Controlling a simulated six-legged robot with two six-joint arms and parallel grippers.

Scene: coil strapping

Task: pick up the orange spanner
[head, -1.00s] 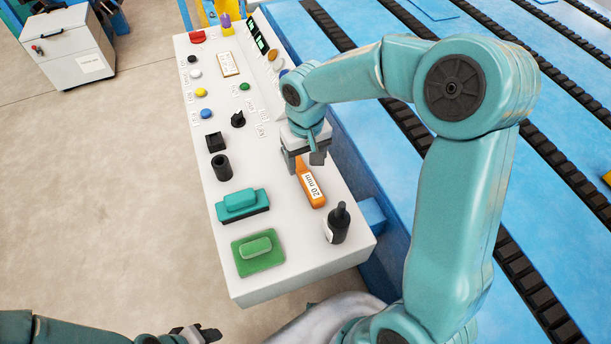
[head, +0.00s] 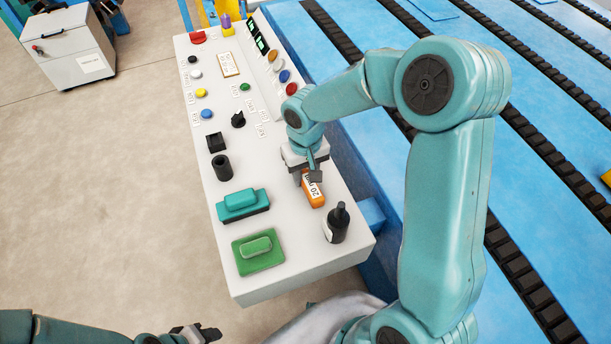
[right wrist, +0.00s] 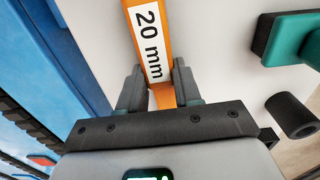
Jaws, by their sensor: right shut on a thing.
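The orange spanner (head: 316,198) with a white "20 mm" label lies on the white console top, right of the teal block. In the right wrist view the spanner (right wrist: 139,8) runs up from between the jaws. My right gripper (head: 308,178) is over its far part, shut on it; in the right wrist view the two dark fingers (right wrist: 157,92) stand on either side of the handle. The spanner's far end is hidden under the gripper. My left gripper (head: 208,333) is at the bottom edge, partly cut off, clear of the console.
The white console (head: 300,270) carries a dark bottle (head: 337,226), a teal block (head: 240,202), a green pad (head: 258,255), a black cylinder (head: 222,168) and several coloured buttons. A blue slatted conveyor (head: 450,60) runs along the right. A grey cabinet (head: 68,50) stands far left.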

